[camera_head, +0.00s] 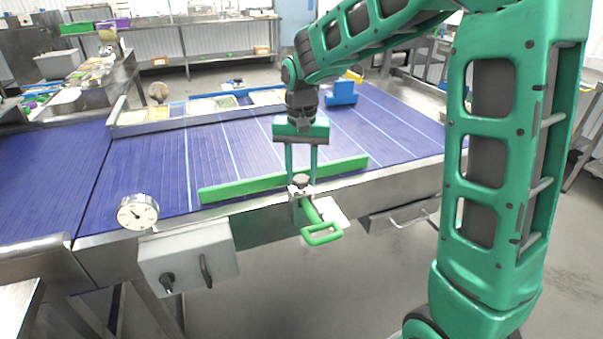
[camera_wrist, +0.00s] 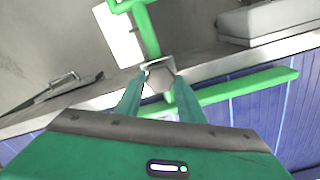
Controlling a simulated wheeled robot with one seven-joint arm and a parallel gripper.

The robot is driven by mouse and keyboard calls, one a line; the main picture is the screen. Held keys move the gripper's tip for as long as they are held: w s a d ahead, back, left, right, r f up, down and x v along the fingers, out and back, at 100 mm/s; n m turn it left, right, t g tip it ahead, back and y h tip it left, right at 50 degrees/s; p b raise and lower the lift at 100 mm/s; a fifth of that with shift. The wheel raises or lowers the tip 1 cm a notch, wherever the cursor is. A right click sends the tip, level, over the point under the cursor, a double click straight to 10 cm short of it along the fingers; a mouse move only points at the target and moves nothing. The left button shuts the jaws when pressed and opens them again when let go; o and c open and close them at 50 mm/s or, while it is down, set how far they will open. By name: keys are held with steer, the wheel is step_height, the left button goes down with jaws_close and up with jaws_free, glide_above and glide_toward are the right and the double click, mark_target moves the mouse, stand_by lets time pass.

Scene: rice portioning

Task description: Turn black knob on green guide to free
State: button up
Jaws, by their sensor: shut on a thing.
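The green guide (camera_head: 240,187) is a long bar lying along the near edge of the blue belt. Its green loop handle (camera_head: 322,236) hangs out over the front edge. The knob (camera_head: 301,179) sits on a metal clamp at that edge and looks dark grey. My gripper (camera_head: 301,174) points down from above and is shut on the knob, one finger at each side. In the wrist view the knob (camera_wrist: 159,80) shows between the fingertips, with the guide bar (camera_wrist: 245,86) passing behind. The fingers hide part of the knob and clamp.
A white card (camera_head: 335,212) is beside the handle. A blue block (camera_head: 341,93) and a tray rail with food pans stand across the belt.

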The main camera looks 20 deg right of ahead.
mark_target(301, 177)
steer(key=n, duration=0.4)
steer(key=shift+w+r+n, duration=0.1)
steer(key=shift+w+n, duration=0.05)
steer(key=shift+n, duration=0.15)
steer(key=n, duration=0.4)
steer(key=shift+a+n, duration=0.1)
steer(key=shift+n, duration=0.2)
steer(key=n, duration=0.4)
steer(key=shift+n, duration=2.4)
steer(key=o, duration=0.9)
steer(key=shift+c, duration=0.2)
steer(key=shift+o, duration=0.9)
step_height(301, 177, up, 11)
